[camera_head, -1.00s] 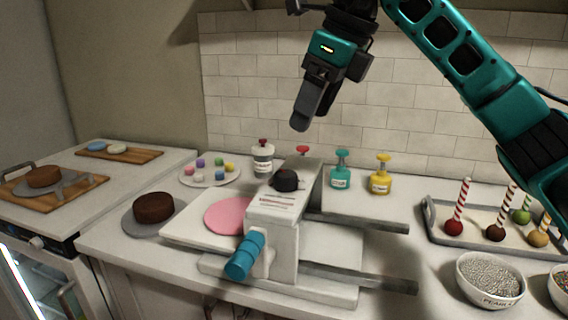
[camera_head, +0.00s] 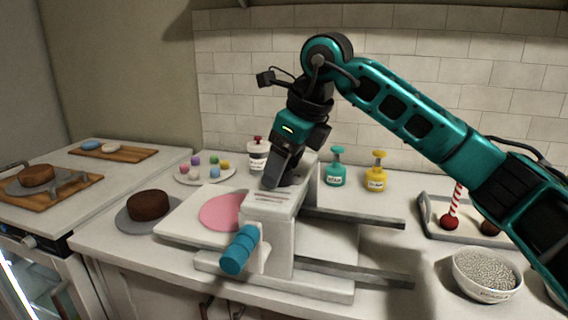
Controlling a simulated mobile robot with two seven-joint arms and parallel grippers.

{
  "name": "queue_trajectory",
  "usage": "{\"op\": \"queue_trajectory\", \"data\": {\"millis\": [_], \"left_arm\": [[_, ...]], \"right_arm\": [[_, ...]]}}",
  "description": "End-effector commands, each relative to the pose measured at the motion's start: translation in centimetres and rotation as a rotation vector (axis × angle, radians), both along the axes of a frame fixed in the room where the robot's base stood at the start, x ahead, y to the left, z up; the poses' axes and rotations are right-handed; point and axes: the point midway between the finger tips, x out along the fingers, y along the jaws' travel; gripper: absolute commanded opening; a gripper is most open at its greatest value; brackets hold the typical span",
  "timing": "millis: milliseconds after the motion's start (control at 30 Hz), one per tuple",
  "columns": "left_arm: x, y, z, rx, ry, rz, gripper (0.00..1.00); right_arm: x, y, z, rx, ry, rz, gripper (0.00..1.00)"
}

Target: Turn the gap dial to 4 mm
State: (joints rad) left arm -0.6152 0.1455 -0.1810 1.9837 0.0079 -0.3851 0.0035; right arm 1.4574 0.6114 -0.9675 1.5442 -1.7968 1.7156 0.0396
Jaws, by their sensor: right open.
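A white fondant sheeter (camera_head: 268,225) stands on the counter with a teal crank handle (camera_head: 240,251) at its front and a pink disc (camera_head: 222,212) on its left board. The black gap dial on its top is hidden behind my right gripper (camera_head: 271,184). The gripper points down over the top of the machine, with its fingertips at or just above the dial's place. Whether it touches the dial cannot be seen. The jaws are open, though the fingers overlap from this angle. The dial's setting cannot be read. My left gripper is out of view.
Teal (camera_head: 336,168) and yellow (camera_head: 376,172) pump bottles and a white bottle (camera_head: 258,157) stand behind the machine. A chocolate cake (camera_head: 147,205) is at left. A bowl of pearls (camera_head: 487,275) and a tray (camera_head: 428,220) are at right. Metal rails (camera_head: 355,218) stick out rightward.

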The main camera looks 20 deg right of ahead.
Motion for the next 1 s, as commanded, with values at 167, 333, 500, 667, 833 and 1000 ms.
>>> {"op": "queue_trajectory", "data": {"millis": [167, 333, 500, 667, 833, 1000], "left_arm": [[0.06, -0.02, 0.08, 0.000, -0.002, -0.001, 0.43], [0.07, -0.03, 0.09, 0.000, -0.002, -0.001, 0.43], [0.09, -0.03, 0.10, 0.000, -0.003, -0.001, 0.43], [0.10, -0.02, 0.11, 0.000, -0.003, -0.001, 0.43], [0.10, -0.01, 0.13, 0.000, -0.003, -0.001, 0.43], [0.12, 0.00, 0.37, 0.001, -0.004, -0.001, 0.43]], "right_arm": [[0.01, 0.01, -0.01, 0.000, 0.000, 0.000, 0.70], [0.00, 0.00, 0.00, 0.000, 0.000, 0.000, 0.56], [0.00, 0.00, 0.01, 0.000, 0.000, 0.000, 0.40], [-0.01, 0.00, 0.02, 0.000, 0.000, 0.000, 0.25], [-0.01, -0.02, 0.04, 0.000, 0.000, 0.001, 0.14], [0.01, -0.06, 0.11, 0.000, 0.000, 0.021, 0.14]]}}
